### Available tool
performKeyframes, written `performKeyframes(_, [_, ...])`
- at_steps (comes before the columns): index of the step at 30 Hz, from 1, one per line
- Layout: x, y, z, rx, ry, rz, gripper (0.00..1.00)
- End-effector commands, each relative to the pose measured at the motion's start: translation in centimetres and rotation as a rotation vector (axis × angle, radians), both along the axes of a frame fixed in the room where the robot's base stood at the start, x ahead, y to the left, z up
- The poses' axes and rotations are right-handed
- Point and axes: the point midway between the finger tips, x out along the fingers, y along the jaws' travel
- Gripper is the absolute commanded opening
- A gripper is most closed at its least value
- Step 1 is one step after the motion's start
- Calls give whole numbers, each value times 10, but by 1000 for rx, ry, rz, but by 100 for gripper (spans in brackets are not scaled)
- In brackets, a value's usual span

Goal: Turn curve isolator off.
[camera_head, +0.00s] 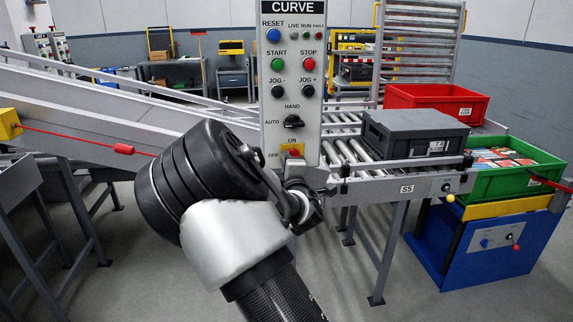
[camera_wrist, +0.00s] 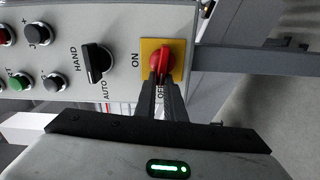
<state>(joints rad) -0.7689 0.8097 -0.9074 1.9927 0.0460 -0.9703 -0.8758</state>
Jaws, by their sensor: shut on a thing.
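The curve isolator is a red rotary knob (camera_wrist: 161,61) on a yellow plate (camera_wrist: 176,52) at the bottom of the grey CURVE panel (camera_head: 270,103). ON is printed above the plate and OFF at its left in the head view. My gripper (camera_wrist: 160,80) is shut on the red knob, with its fingers reaching in from the OFF side. In the wrist view the knob seems to lie lengthwise towards OFF. The fingers hide part of it, so its exact setting is unclear. In the head view the knob (camera_head: 293,153) is small, just above my gripper (camera_head: 294,170).
A black HAND/AUTO selector (camera_head: 293,121) and several push buttons sit above the isolator. A roller conveyor with a grey crate (camera_head: 415,146) runs at right, near red (camera_head: 440,100) and green bins (camera_head: 488,184). A red pull cord (camera_head: 85,142) crosses at left.

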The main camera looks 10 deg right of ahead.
Motion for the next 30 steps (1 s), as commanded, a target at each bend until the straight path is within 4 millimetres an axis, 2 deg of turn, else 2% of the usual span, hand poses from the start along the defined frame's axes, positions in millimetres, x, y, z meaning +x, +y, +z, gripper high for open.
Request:
performKeyframes(9, [0,1,-3,-111,-1,1,0])
performKeyframes(25, [0,1,-3,-131,0,1,0])
performKeyframes(26, [0,1,-3,-131,0,1,14])
performKeyframes(27, [0,1,-3,-131,0,1,21])
performKeyframes(28, [0,1,-3,-130,0,1,26])
performKeyframes(30, [0,1,-3,-130,0,1,28])
